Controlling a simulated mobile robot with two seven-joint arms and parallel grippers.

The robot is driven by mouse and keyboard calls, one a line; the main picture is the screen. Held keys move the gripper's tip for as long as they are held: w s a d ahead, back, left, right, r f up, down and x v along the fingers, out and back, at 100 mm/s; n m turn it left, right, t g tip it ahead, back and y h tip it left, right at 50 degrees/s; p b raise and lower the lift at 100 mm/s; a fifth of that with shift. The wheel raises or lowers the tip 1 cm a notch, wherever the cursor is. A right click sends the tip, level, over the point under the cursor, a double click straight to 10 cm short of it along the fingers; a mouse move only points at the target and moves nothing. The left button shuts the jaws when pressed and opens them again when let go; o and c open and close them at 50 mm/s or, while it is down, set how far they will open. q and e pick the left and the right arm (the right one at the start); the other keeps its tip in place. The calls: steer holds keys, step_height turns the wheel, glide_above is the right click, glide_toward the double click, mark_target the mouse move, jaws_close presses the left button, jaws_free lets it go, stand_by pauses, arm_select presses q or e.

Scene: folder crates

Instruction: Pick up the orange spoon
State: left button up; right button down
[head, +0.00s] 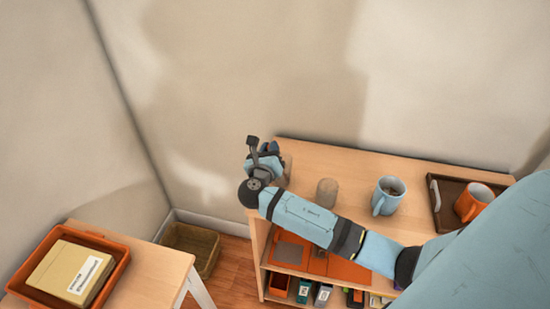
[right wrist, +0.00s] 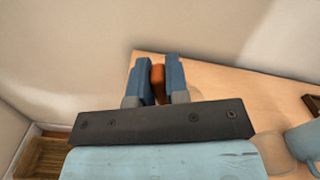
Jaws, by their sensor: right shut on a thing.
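My right gripper (head: 266,158) is over the far left end of the wooden shelf unit's top. In the right wrist view its two blue fingers (right wrist: 154,80) are shut on a narrow orange thing, the orange spoon (right wrist: 157,85). Only a short part of the spoon shows between the fingers; the rest is hidden. The spoon cannot be made out in the head view, where the gripper covers that spot. I cannot tell whether it is clear of the top. My left gripper is not in view.
On the shelf unit's top (head: 360,170) stand a beige cylinder (head: 327,192), a light blue mug (head: 388,195) and a dark tray (head: 437,204) with an orange mug (head: 473,202). A left table bears an orange crate (head: 118,262) holding a yellow box. A basket (head: 190,248) sits on the floor between.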

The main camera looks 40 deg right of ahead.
steer(key=shift+r, duration=0.1)
step_height(320, 180, up, 20)
steer(key=p, duration=0.1)
stand_by(0.5)
steer(key=c, duration=1.7)
jaws_free()
jaws_close()
